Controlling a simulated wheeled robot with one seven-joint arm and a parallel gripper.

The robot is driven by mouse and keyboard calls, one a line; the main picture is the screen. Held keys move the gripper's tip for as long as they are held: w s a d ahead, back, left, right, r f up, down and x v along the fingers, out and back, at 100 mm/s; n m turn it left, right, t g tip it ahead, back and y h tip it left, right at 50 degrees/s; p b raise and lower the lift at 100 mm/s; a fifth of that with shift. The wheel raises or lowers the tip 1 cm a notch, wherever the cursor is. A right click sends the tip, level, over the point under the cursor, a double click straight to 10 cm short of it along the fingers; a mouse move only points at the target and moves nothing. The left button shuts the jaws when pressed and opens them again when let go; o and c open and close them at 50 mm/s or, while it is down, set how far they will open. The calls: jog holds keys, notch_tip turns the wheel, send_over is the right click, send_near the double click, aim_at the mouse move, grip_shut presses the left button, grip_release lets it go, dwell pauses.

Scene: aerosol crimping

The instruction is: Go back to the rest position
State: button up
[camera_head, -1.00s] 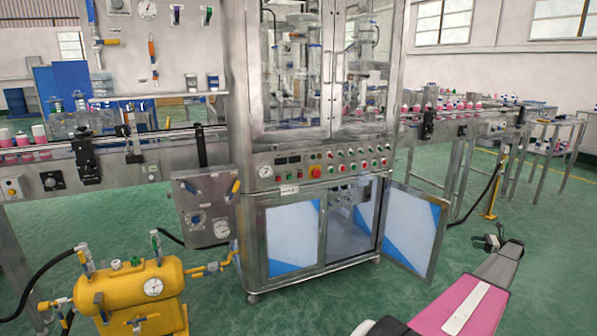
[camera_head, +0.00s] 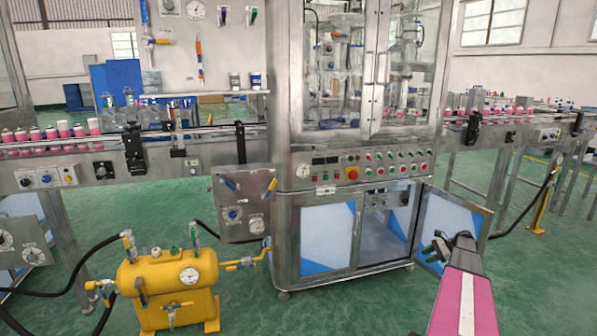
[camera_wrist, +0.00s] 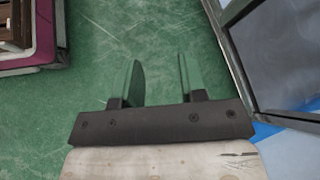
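My gripper (camera_head: 450,244) is at the lower right of the head view, at the end of my pink and grey arm, in front of the machine's open lower door (camera_head: 452,226). In the wrist view, my gripper (camera_wrist: 160,75) has its two fingers apart with only green floor between them. It is open and holds nothing. The crimping machine (camera_head: 350,150) stands in the middle, with its row of buttons and a red emergency stop on the front panel. Its right lower door is swung outward, and the edge of a door or panel also shows at the right of the wrist view (camera_wrist: 243,70).
A yellow compressor tank (camera_head: 168,280) with hoses stands on the floor at the lower left. A conveyor (camera_head: 85,172) with several pink and white cans runs at the left, and another conveyor (camera_head: 500,121) at the right. Green floor (camera_head: 340,310) in front of the machine is clear.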

jog(key=s+a+r+n+g+h, duration=0.1)
jog(key=s+a+n+h, duration=0.2)
jog(key=a, duration=0.6)
jog(key=s+a+n+g+h, duration=0.1)
jog(key=s+a+n, duration=0.1)
jog(key=s+a, duration=0.5)
jog(key=s+a+r+n+g+h, duration=0.1)
jog(key=s+a+n, duration=0.15)
jog(key=a, duration=0.85)
jog(key=s+a+r+n+h, duration=0.2)
jog(key=s+a+n+h, duration=0.1)
jog(key=s+a, duration=0.4)
jog(key=s+a+r+n+h, duration=0.2)
jog(key=s+a+n+h, duration=0.1)
jog(key=s+a+n, duration=0.3)
jog(key=shift+s+a+r+t, duration=0.2)
jog(key=shift+s+a+t, duration=0.2)
jog(key=shift+s+a, duration=0.3)
